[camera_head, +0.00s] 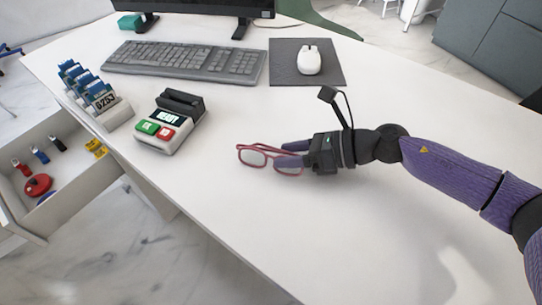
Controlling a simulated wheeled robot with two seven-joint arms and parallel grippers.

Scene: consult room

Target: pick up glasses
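The red-framed glasses (254,157) are on or just above the white desk, in the middle of the camera_head view. My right gripper (284,155) comes in from the right and its fingertips are at the right part of the glasses. The two purple fingers look apart, with the right lens and rim overlapping the lower finger. I cannot tell whether the fingers touch the frame or whether the glasses are clear of the desk. My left gripper is not in view.
The white desk (330,235) is clear in front of the gripper. A card terminal (168,125) and a card rack (95,97) stand to the left. A keyboard (185,61) and a mouse (309,60) on a dark pad (332,76) lie behind. An open drawer (75,190) is at the left.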

